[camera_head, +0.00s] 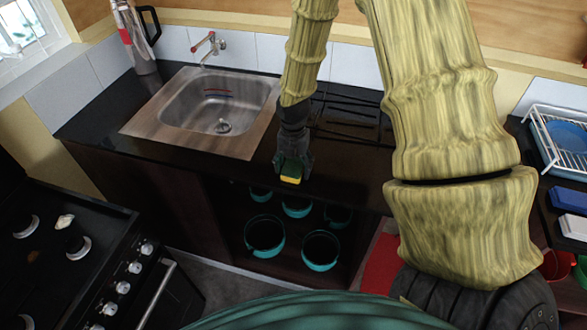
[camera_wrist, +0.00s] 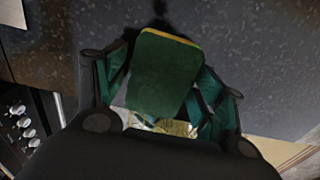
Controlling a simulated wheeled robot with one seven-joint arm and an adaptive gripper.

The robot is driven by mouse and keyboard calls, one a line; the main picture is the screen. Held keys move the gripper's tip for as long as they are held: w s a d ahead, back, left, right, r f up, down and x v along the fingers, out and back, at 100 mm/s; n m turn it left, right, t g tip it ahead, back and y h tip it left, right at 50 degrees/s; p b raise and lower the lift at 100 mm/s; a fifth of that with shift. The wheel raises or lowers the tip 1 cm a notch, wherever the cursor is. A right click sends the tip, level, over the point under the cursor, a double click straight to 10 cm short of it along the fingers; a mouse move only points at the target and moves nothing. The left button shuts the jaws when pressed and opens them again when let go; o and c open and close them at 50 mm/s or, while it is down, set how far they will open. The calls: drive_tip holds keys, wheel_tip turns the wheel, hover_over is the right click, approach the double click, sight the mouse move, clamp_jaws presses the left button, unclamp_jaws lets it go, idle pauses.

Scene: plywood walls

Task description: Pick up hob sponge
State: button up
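A small sponge, green with a yellow layer (camera_head: 291,179), is at the tip of my gripper (camera_head: 293,163), by the front edge of the dark counter. In the wrist view the sponge's green face (camera_wrist: 165,72) sits between the two fingers of my gripper (camera_wrist: 163,90), with a thin yellow edge at its top. The fingers appear closed against its sides. In the head view the gripper hides part of the sponge. I cannot tell clearly whether it touches the counter.
A steel sink (camera_head: 215,105) with a tap is left of the gripper. Teal pots (camera_head: 264,236) stand on shelves below. A black stove (camera_head: 70,260) is at lower left. A dish rack (camera_head: 560,140) and blue-and-white blocks are at right.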

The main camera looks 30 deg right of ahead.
sight(293, 166)
drive_tip(key=c, duration=0.4)
drive_tip(key=shift+r, duration=0.1)
drive_tip(key=shift+r+b, duration=0.8)
drive_tip(key=shift+r, duration=0.65)
drive_tip(key=s+a+b, duration=0.1)
drive_tip(key=s+a, duration=0.1)
drive_tip(key=s, duration=0.2)
drive_tip(key=s+a+r+b, duration=0.1)
drive_tip(key=s+a+b, duration=0.1)
drive_tip(key=s, duration=0.3)
drive_tip(key=s+a+r+b, duration=0.1)
drive_tip(key=s+a, duration=0.2)
drive_tip(key=s, duration=0.2)
drive_tip(key=shift+a+b, duration=0.3)
drive_tip(key=shift+b, duration=0.05)
drive_tip(key=shift+o, duration=0.8)
drive_tip(key=c, duration=0.4)
